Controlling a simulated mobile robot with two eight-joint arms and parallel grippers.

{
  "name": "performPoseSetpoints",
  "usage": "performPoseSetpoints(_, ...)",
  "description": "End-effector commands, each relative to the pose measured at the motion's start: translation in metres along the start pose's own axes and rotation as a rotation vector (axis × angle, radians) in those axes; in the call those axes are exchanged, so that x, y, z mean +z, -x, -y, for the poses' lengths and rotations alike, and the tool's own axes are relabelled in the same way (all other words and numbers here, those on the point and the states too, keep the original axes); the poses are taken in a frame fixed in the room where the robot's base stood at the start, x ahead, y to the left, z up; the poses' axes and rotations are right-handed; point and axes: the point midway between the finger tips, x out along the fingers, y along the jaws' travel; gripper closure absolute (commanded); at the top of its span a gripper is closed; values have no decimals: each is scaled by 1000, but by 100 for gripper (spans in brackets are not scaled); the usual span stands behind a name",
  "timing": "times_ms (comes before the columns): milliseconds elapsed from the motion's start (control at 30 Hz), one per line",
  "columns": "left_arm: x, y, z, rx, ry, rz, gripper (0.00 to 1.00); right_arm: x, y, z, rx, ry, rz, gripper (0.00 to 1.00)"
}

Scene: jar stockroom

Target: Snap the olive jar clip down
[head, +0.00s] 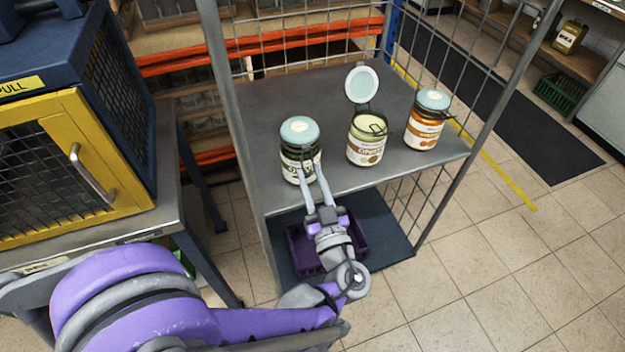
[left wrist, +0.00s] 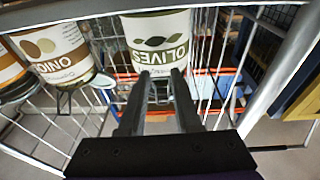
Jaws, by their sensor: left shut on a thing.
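The olive jar (head: 293,165) stands upright on the grey shelf of the wire cage, leftmost of three jars, with its pale blue lid (head: 299,130) down on top. Its olives label (left wrist: 158,42) shows large in the left wrist view. My left gripper (head: 313,168) reaches up from the front to the front right side of this jar. In the left wrist view its fingers (left wrist: 162,76) are close together on the jar's wire clip (left wrist: 160,92), just by the label. The clip is mostly hidden by the fingers in the head view. My right gripper is not in view.
An onion jar (head: 364,150) with its lid up stands to the right, then an orange jar (head: 424,133) with its lid down. The shelf (head: 265,115) has wire sides. A purple crate (head: 300,250) sits below. A yellow-framed cabinet (head: 70,150) stands left.

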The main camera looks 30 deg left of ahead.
Motion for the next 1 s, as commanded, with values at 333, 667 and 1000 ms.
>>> performPoseSetpoints(333,-1,0,0,-1,-1,-2,57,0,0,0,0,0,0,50)
performPoseSetpoints(667,0,0,0,-1,-1,-1,38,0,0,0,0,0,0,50)
performPoseSetpoints(1000,0,33,-2,6,1,0,38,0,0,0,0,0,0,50)
